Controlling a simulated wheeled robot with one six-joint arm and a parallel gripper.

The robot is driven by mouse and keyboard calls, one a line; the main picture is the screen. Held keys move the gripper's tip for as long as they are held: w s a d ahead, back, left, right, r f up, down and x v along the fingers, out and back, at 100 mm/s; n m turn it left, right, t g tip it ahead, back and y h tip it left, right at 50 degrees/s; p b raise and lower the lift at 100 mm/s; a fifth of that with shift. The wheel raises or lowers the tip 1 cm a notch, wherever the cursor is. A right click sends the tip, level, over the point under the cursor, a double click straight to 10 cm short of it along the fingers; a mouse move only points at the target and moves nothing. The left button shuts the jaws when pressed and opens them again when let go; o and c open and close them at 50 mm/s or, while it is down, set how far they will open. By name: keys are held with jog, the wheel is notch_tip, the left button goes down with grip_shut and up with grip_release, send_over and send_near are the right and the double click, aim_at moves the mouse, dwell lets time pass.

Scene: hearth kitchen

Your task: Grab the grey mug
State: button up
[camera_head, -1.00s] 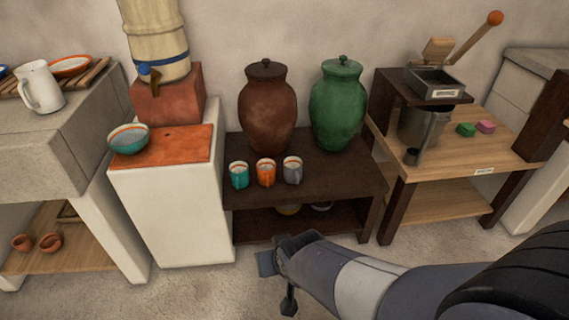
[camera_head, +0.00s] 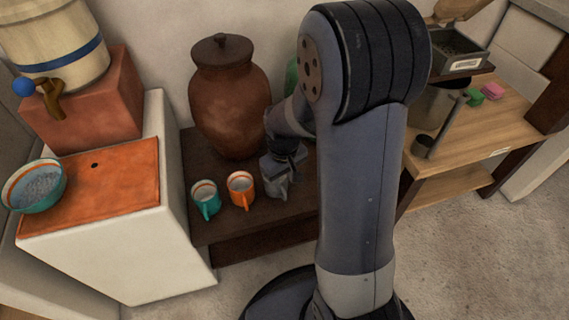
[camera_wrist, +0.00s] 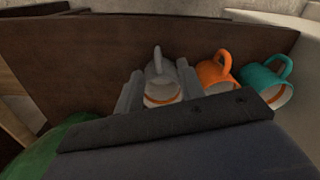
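The grey mug (camera_head: 277,188) stands on the dark low table, at the right end of a row of mugs. It is partly hidden by my gripper (camera_head: 284,165), which is right over it. In the wrist view the grey mug (camera_wrist: 162,88) lies between the two fingers of my gripper (camera_wrist: 158,92), one finger on each side. The fingers are apart and look open around it; contact cannot be made out. Its handle points up in that view, away from my palm.
An orange mug (camera_head: 240,188) stands close beside the grey one, with a teal mug (camera_head: 205,199) beyond it. A brown lidded jar (camera_head: 229,100) stands behind them. The green jar (camera_head: 291,76) is mostly hidden by my arm. A bowl (camera_head: 36,186) sits on the left counter.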

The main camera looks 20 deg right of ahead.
aim_at(285, 193)
jog(key=f, duration=0.2)
jog(key=f+b, duration=0.1)
jog(key=f, duration=0.1)
jog(key=f+b, duration=0.1)
jog(key=f, duration=0.1)
jog(key=shift+w+d, duration=0.2)
jog(key=shift+w, duration=0.2)
notch_tip(285, 193, down, 5)
jog(key=b, duration=0.3)
jog(key=shift+s+d, duration=0.1)
jog(key=shift+c, duration=0.4)
grip_shut()
